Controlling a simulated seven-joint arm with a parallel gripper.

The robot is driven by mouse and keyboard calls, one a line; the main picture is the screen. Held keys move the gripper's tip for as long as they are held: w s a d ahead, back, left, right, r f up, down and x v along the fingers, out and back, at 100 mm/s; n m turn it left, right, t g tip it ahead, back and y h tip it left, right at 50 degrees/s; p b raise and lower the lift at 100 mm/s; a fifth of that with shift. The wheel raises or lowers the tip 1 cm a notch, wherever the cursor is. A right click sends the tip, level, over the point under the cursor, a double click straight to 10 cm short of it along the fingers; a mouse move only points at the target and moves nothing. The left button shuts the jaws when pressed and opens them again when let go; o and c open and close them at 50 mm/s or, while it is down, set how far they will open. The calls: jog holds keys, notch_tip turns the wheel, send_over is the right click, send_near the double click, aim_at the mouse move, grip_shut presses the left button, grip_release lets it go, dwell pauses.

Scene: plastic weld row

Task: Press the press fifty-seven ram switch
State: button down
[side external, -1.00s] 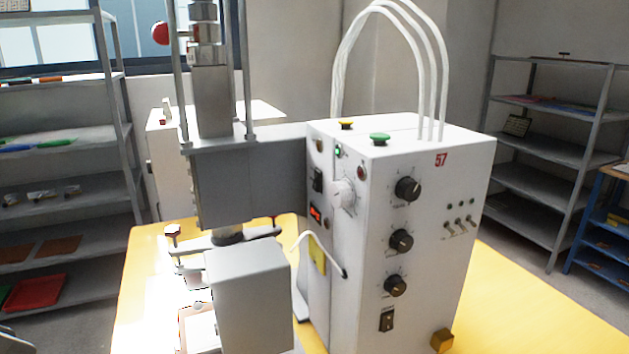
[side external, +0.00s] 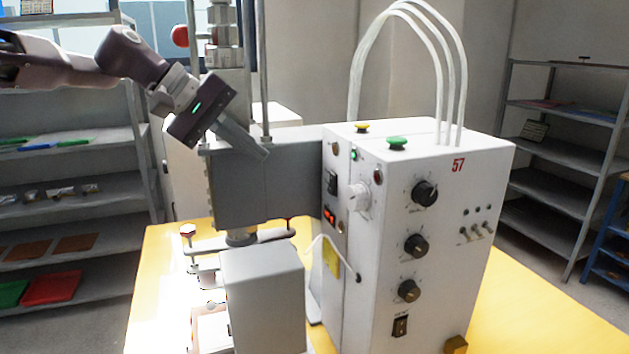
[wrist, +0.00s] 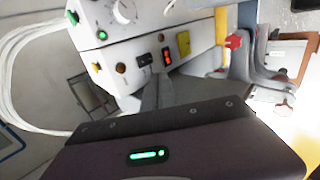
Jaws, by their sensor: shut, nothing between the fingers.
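The press numbered 57 is a white box (side external: 440,290) with a red 57 on its side. The labels are too small to read, so I cannot tell which control is the ram switch. My gripper (side external: 262,153) is shut and empty, pointing down and right in front of the grey press arm, apart from the panel.
A green button (side external: 397,143) and a yellow button (side external: 361,128) sit on the box top, with white hoses (side external: 447,70) rising behind. The grey press head (side external: 240,185) and a grey block (side external: 262,300) stand left of the panel. Shelves (side external: 70,210) line the left.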

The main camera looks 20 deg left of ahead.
send_near(329, 191)
notch_tip(329, 191, down, 3)
jog(key=shift+w+d+f, duration=0.25)
jog(key=shift+w+d, duration=0.5)
jog(key=shift+d, duration=0.05)
jog(key=shift+w+d+f, duration=0.3)
jog(key=shift+w+d, duration=0.4)
jog(key=shift+d, duration=0.1)
